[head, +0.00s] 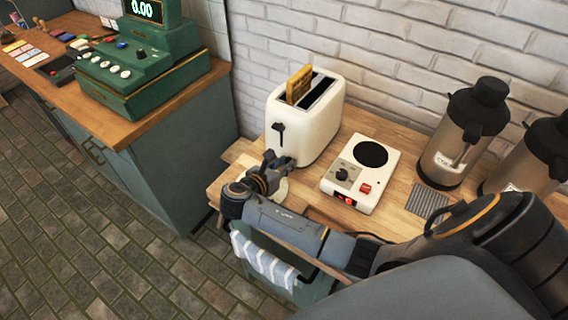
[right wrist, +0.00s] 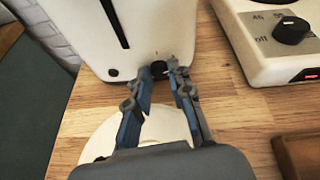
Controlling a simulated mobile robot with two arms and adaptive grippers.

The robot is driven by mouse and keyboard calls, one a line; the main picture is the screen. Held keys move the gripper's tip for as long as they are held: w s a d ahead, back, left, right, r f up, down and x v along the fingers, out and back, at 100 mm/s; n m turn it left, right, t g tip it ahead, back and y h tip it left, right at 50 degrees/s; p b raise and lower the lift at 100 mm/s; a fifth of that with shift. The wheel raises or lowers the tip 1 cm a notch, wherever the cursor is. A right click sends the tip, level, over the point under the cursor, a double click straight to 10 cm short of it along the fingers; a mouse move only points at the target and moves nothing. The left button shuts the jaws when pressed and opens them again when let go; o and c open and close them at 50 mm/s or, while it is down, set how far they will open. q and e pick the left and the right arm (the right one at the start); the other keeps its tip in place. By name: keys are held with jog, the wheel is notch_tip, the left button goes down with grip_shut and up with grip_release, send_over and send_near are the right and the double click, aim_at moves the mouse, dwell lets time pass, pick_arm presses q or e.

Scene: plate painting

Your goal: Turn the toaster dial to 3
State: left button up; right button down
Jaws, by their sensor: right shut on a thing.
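The white toaster (head: 312,125) stands on the wooden counter against the brick wall, with a slice of toast (head: 299,84) sticking up from one slot. In the right wrist view, its front (right wrist: 187,35) shows a small dark dial (right wrist: 159,68) low down, below the black lever slot. My right gripper (head: 284,162) is at the toaster's lower front. In the right wrist view its fingers (right wrist: 160,74) are shut on the dial, one on each side. The dial's numbers and pointer cannot be read. My left gripper is out of view.
A white hot plate (head: 340,190) with its own knob and red switch stands to the right of the toaster. A cream disc (right wrist: 98,144) lies under my right gripper. Metal flasks (head: 452,150) stand further right. A green cash register (head: 145,65) is on the left counter.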

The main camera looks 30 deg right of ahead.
jog(key=shift+r, duration=0.1)
jog(key=shift+s+m+t+p, duration=0.15)
jog(key=shift+m+t+p, duration=0.25)
jog(key=shift+m+p, duration=0.4)
jog(key=shift+d+m+t+y, duration=0.1)
jog(key=shift+m+t+y, duration=0.2)
jog(key=shift+m+t, duration=0.1)
jog(key=shift+m+t+p, duration=0.3)
jog(key=shift+m+t, duration=0.2)
jog(key=shift+m, duration=0.2)
jog(key=c, duration=1.2)
grip_release()
jog(key=shift+s, duration=0.1)
